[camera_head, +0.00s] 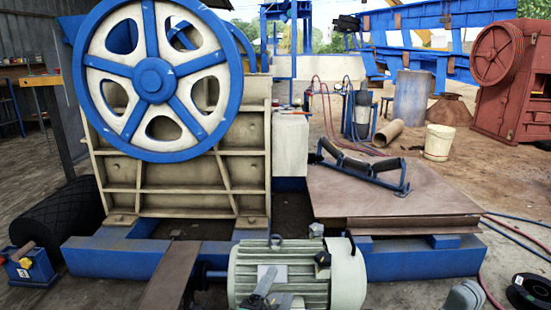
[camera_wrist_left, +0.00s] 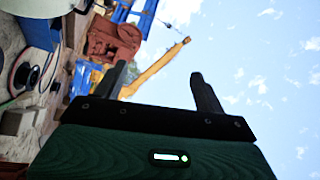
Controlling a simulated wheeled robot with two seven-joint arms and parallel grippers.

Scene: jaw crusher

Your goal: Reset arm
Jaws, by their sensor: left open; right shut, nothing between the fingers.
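My left gripper (camera_wrist_left: 160,88) shows in the left wrist view, with its two dark fingers apart. Nothing is between the fingers; sky and a yellow boom lie behind them. The picture there is turned on its side. I cannot clearly make out either gripper in the head view. A rounded grey part (camera_head: 465,297) shows at the bottom edge of the head view, and I cannot tell what it belongs to. My right gripper does not show.
The jaw crusher (camera_head: 180,182) with its blue and cream flywheel (camera_head: 153,80) stands ahead at the left. A motor (camera_head: 297,276) sits close in front. A brown plate stack (camera_head: 390,205) bears a roller frame (camera_head: 362,167). A black spool (camera_head: 528,291) and hoses lie at right.

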